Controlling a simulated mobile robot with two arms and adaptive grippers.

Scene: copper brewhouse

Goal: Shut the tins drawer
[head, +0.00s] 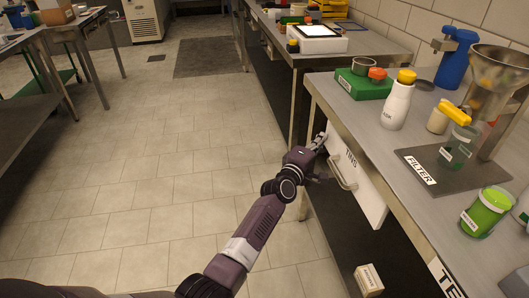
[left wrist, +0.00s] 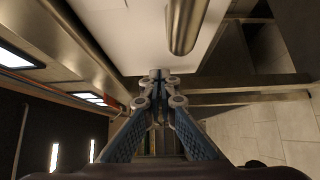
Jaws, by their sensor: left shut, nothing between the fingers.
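The tins drawer (head: 369,192) is in the right half of the head view, under the front edge of the steel bench. Its white front carries the word TINS and a metal bar handle (head: 338,175). No drawer inside shows, and I cannot tell how far it stands out. My left gripper (head: 321,141) is shut and empty at the far end of the drawer front. In the left wrist view its fingertips (left wrist: 160,74) meet at the lower edge of the white panel (left wrist: 145,40), beside the handle (left wrist: 184,25). Whether they touch the panel is unclear.
On the bench (head: 345,108) stand a white bottle (head: 396,105), a green tray (head: 362,86), a FILTER stand (head: 440,180) and a green jar (head: 485,214). A small box (head: 368,279) sits on the lower shelf. The tiled floor (head: 150,180) left of the bench is clear.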

